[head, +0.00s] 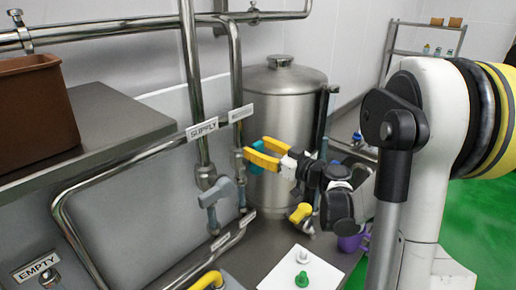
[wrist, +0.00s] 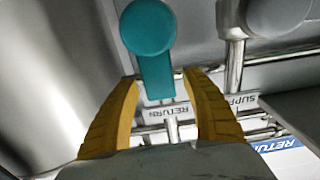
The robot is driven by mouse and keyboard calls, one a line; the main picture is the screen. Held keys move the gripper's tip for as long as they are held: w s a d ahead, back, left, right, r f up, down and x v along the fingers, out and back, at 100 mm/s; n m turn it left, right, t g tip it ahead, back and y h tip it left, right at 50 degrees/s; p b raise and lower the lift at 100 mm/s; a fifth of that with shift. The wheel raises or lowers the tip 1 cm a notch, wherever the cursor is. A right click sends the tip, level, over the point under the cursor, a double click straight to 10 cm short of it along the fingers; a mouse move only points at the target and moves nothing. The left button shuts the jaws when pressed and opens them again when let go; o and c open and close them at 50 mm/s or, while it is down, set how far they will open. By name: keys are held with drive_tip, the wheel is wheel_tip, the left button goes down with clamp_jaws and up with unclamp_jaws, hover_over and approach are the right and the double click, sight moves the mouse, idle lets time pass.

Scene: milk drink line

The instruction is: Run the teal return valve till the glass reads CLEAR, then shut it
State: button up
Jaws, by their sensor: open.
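The teal return valve handle (wrist: 149,30) shows large in the wrist view, its lever pointing down the picture between my fingertips. In the head view the teal handle (head: 257,146) is partly hidden behind my yellow fingers. My gripper (head: 259,154) is open at the handle, and the wrist view shows its fingers (wrist: 162,82) either side of the lever's end, with gaps. A sign reading EMPTY (head: 36,267) is at the lower left, beside a small round fitting. I cannot make out a glass reading CLEAR.
The grey-blue supply valve handle (head: 216,193) is left of the teal one, below the SUPPLY sign (head: 202,129). A steel tank (head: 284,95) stands behind. A white board (head: 318,270) with a green and a white knob, and a purple cup (head: 350,243), are lower right.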

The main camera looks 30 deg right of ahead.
drive_tip(key=shift+c, duration=0.2)
drive_tip(key=shift+s, duration=0.1)
clamp_jaws()
drive_tip(key=shift+d, duration=0.1)
drive_tip(key=m+b, duration=0.1)
drive_tip(key=d+m, duration=0.1)
drive_tip(key=m, duration=0.1)
drive_tip(key=w+d+m+b, duration=0.1)
drive_tip(key=shift+d+f+m+b, duration=0.15)
drive_tip(key=shift+f+m+b, duration=0.15)
drive_tip(key=shift+f+b, duration=0.05)
drive_tip(key=w+d+f+m+b, duration=0.1)
drive_tip(key=d+f+m+b, duration=0.2)
drive_tip(key=m, duration=1)
drive_tip(key=shift+w+d+f+b, duration=0.35)
drive_tip(key=shift+f+b, duration=1.2)
drive_tip(key=shift+b, duration=0.6)
drive_tip(key=shift+m, duration=0.3)
